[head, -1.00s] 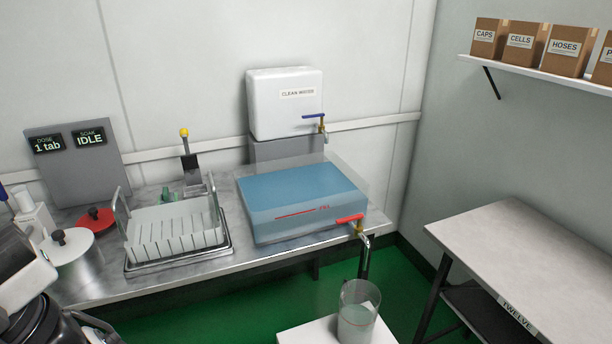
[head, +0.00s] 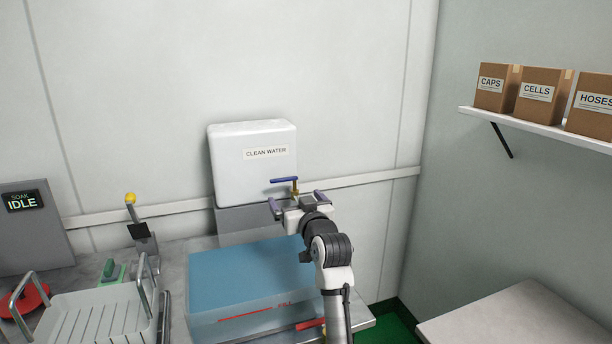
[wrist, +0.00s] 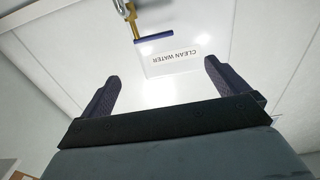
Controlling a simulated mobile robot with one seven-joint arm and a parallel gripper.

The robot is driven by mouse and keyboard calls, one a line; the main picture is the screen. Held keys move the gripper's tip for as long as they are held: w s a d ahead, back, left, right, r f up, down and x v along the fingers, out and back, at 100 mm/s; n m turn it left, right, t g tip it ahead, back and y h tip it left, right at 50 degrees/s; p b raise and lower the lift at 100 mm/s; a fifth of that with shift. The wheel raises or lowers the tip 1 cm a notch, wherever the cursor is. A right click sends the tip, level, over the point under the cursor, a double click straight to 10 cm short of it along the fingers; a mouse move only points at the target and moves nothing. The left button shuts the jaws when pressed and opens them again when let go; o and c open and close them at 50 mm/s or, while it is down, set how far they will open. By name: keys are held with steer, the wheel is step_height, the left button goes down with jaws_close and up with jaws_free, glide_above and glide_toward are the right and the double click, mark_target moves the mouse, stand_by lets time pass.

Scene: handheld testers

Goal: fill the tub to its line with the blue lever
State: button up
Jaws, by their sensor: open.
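The blue lever (head: 284,180) lies roughly level, pointing left from the brass tap of the white clean water tank (head: 240,165). It also shows in the wrist view (wrist: 154,38), beyond the fingers. My gripper (head: 296,200) is open and empty, just in front of and below the tap; its fingers look apart from the lever. The clear tub (head: 205,328) below holds blue water (head: 245,270), with a red fill line (head: 245,314) on its front wall. I cannot tell exactly how the water level stands to the line. My arm hides the tub's right part.
A red lever (head: 310,323) is at the tub's front right, partly behind my arm. A white rack (head: 85,320) and a yellow-knobbed lever (head: 131,200) stand left. A sign reads IDLE (head: 22,201). Boxes sit on the right shelf (head: 540,122), above a side table (head: 510,320).

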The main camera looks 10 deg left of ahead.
mark_target(284, 179)
steer(key=p+x, duration=0.1)
steer(key=x, duration=0.3)
steer(key=p+x, duration=0.1)
steer(key=x, duration=0.4)
steer(key=d+p+x, duration=0.1)
steer(key=x, duration=0.3)
steer(key=shift+w+a+f, duration=0.3)
steer(key=shift+w, duration=0.35)
steer(key=c, duration=1.4)
